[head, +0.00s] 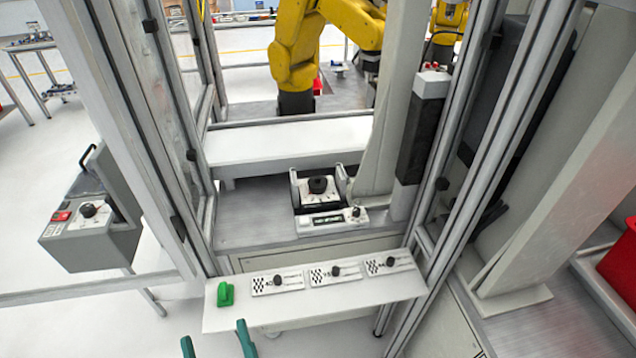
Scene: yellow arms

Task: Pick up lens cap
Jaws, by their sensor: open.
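I cannot tell for certain which thing is the lens cap. A small green object (225,294) stands at the left end of a narrow white shelf (240,318). Three flat checkered plates, each with a small black round piece on it, lie in a row to its right: left plate (264,287), middle plate (320,278), right plate (376,268). My gripper (214,330) shows only as two teal fingertips at the bottom edge. It is open, apart from the green object and below it in the picture, with nothing visible between the fingers.
Metal frame posts (165,130) stand on both sides of the shelf. Behind it, a black-sided holder with a round black knob (318,184) sits on a metal surface. A grey control box (90,220) is at left. A yellow robot arm (300,45) stands behind.

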